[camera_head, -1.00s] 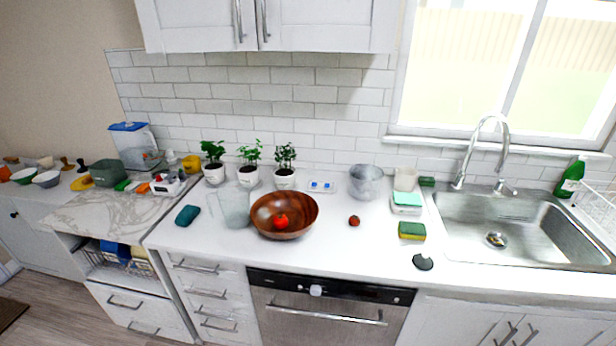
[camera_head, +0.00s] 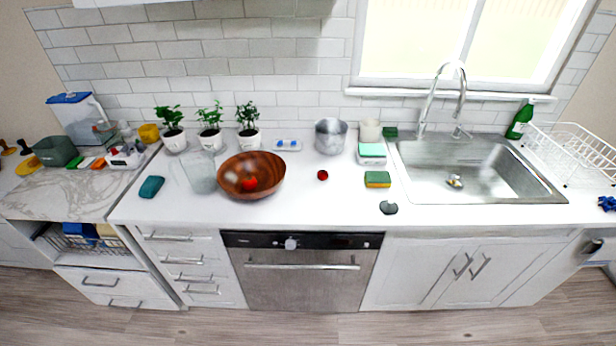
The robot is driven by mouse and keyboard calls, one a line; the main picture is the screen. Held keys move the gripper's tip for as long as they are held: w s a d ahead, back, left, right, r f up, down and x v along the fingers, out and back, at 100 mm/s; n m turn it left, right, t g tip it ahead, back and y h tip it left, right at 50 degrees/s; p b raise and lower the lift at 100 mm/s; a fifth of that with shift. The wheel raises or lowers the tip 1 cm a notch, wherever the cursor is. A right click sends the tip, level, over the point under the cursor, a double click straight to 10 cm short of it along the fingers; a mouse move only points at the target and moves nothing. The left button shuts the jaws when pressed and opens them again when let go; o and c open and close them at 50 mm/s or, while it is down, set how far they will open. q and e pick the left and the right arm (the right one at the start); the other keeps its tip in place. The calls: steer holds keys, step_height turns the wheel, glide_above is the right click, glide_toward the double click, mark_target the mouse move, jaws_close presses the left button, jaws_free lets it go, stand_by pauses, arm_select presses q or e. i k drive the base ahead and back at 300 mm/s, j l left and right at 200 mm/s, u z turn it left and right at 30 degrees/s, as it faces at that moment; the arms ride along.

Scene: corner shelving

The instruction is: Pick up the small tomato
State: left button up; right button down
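A small round dark red item (camera_head: 322,175), which looks like the small tomato, sits on the white counter (camera_head: 300,212) between the wooden bowl and the sponge. A larger red tomato (camera_head: 249,184) lies inside the brown wooden bowl (camera_head: 232,168). Neither of my grippers can be made out in the head view.
A glass pitcher (camera_head: 200,172) stands left of the bowl. A grey metal pot (camera_head: 331,136) is behind the small red item, and a yellow-green sponge (camera_head: 377,179) and a dark round item (camera_head: 388,207) are right of it. The sink (camera_head: 470,170) is further right. Counter in front is clear.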

mark_target(321, 175)
steer(key=i+l+z, duration=0.25)
steer(key=i+l, duration=0.15)
steer(key=i+l+z, duration=0.25)
steer(key=i+l, duration=0.05)
steer(key=i, duration=0.1)
